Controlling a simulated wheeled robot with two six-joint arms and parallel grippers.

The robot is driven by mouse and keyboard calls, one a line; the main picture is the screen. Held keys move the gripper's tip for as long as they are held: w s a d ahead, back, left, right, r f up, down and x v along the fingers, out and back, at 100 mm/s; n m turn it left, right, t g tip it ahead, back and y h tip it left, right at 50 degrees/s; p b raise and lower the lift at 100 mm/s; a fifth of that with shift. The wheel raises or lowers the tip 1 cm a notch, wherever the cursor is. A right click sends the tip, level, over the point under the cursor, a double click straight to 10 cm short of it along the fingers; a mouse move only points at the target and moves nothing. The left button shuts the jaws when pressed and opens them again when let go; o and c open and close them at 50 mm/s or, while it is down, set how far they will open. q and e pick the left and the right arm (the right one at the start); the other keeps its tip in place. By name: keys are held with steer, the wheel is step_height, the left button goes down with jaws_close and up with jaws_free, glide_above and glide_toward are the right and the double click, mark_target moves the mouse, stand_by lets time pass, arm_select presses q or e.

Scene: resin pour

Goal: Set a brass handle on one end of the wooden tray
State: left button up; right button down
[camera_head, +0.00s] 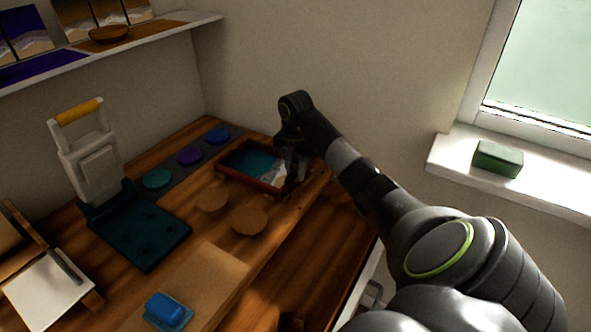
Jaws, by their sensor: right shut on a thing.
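The wooden tray (237,178) lies toward the back right of the bench, its inside teal and white. My right gripper (292,178) is over the right end of the tray, pointing down. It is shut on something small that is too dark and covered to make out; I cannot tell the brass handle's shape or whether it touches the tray. The gripper hides part of the tray's right end. My left gripper is not in view.
Two cork discs (250,222) lie in front of the tray. Several coloured round pieces (190,156) sit on a grey strip behind left. A white press with a yellow bar (95,165) stands left. A blue block (165,309) lies in front. A green block (497,159) is on the windowsill.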

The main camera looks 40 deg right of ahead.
steer(key=shift+f, duration=0.15)
stand_by(0.8)
steer(key=c, duration=1.1)
jaws_free()
step_height(320, 180, up, 8)
steer(key=p, duration=0.6)
